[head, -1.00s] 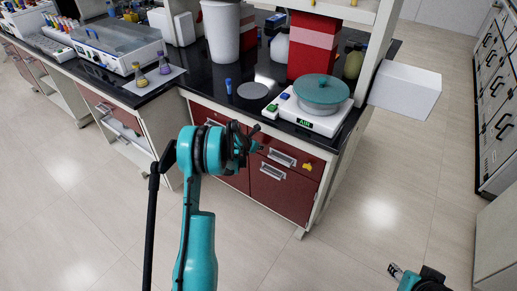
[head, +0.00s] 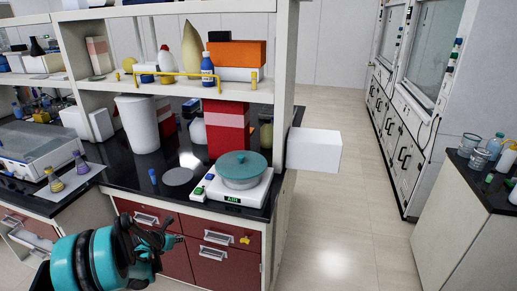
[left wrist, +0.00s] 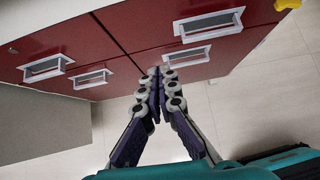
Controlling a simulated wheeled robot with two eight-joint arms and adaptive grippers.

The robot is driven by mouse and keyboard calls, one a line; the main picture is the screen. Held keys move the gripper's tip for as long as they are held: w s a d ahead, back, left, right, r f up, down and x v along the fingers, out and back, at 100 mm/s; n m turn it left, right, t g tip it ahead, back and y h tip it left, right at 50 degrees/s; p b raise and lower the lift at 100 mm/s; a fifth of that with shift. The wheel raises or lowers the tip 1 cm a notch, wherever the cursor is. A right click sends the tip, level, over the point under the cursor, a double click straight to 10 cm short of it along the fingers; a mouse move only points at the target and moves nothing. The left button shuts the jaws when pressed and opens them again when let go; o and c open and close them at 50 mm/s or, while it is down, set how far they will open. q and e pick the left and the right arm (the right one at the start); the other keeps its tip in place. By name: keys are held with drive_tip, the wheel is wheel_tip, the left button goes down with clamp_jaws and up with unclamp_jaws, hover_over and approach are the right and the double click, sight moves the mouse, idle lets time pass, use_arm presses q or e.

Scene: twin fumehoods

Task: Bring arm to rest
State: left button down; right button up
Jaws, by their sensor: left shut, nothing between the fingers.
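My left arm, teal and black, comes in at the lower left of the head view. Its gripper (head: 172,241) hangs in front of the red drawers (head: 183,262), below the black counter. In the left wrist view my left gripper (left wrist: 160,76) is shut, its fingertips together with nothing between them. Red drawer fronts (left wrist: 140,25) with pale handles lie beyond the fingertips there; whether the fingers touch them cannot be told. My right gripper is not in view.
A white box (head: 313,149) juts out at the counter's right end. Open floor (head: 330,225) lies right of the bench.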

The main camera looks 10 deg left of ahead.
use_arm(q)
drive_tip(key=s+d+r+m+g, duration=0.1)
drive_tip(key=s+d+r+m, duration=0.3)
drive_tip(key=d+r+m, duration=0.35)
drive_tip(key=s+d+r+m, duration=0.5)
drive_tip(key=d+r+m, duration=0.1)
drive_tip(key=d+m, duration=0.15)
drive_tip(key=s+d+r+m, duration=0.1)
drive_tip(key=s+d+m, duration=0.4)
drive_tip(key=s+m, duration=0.4)
drive_tip(key=s+d+r+m, duration=0.1)
drive_tip(key=s+d+m, duration=0.5)
drive_tip(key=s+m, duration=0.4)
drive_tip(key=shift+s+d+r+m+g+y, duration=0.25)
drive_tip(key=shift+s+d+m+g+y, duration=0.05)
drive_tip(key=shift+m+g+y, duration=0.1)
